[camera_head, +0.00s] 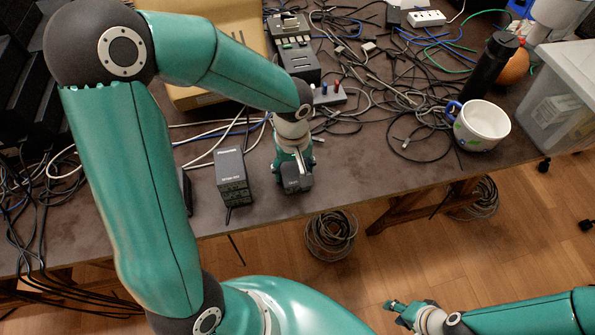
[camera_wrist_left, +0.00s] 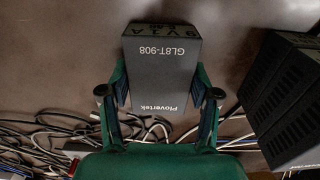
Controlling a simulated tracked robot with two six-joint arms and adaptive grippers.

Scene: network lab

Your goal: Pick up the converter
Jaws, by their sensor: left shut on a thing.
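A small dark box marked "Plovertek GL8T-908", which I take to be the converter (camera_head: 297,185), is near the front edge of the table. My left gripper (camera_head: 293,165) reaches down onto it and is shut on it. In the left wrist view the converter (camera_wrist_left: 162,68) sits between the two fingers of the left gripper (camera_wrist_left: 160,96), one on each side. I cannot tell whether it touches the table. My right gripper (camera_head: 397,305) is low at the bottom right, away from the table. It is too small to tell whether it is open.
A taller black box (camera_head: 232,178) stands just left of the converter. Tangled cables (camera_head: 370,90) cover the back and middle of the table. A white mug (camera_head: 482,124), a black bottle (camera_head: 490,68), an orange (camera_head: 513,68) and a clear bin (camera_head: 560,105) are at the right.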

